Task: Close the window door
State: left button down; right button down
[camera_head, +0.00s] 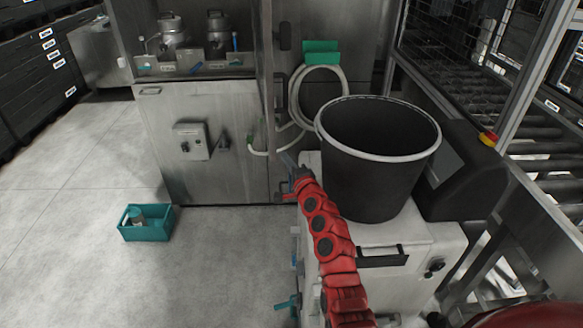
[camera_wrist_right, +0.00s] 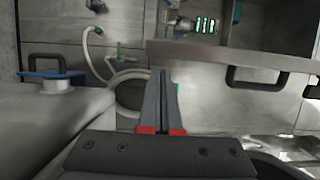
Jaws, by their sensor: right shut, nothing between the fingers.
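The window door (camera_head: 266,70) of the steel cabinet stands open, seen nearly edge-on at the right side of the cabinet's upper opening. A dark handle (camera_head: 281,95) shows at its lower part. In the right wrist view, a grey door edge (camera_wrist_right: 220,55) runs across the upper right, with a dark bar handle (camera_wrist_right: 258,78) below it. My right gripper (camera_head: 288,163) is in front of the cabinet, below the door; its fingers (camera_wrist_right: 160,85) are shut and empty. I cannot tell whether they touch the door. My left gripper is not in view.
A large black bin (camera_head: 375,190) stands on a white machine beside my right arm. A coiled hose (camera_head: 318,90) hangs behind. Metal canisters (camera_head: 174,32) stand in the open compartment. A teal crate (camera_head: 146,232) lies on the floor; the left floor is mostly clear.

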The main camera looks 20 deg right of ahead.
jog(key=w, duration=0.2)
jog(key=shift+w+a+f, duration=0.1)
jog(key=shift+w, duration=0.25)
jog(key=shift+a, duration=0.15)
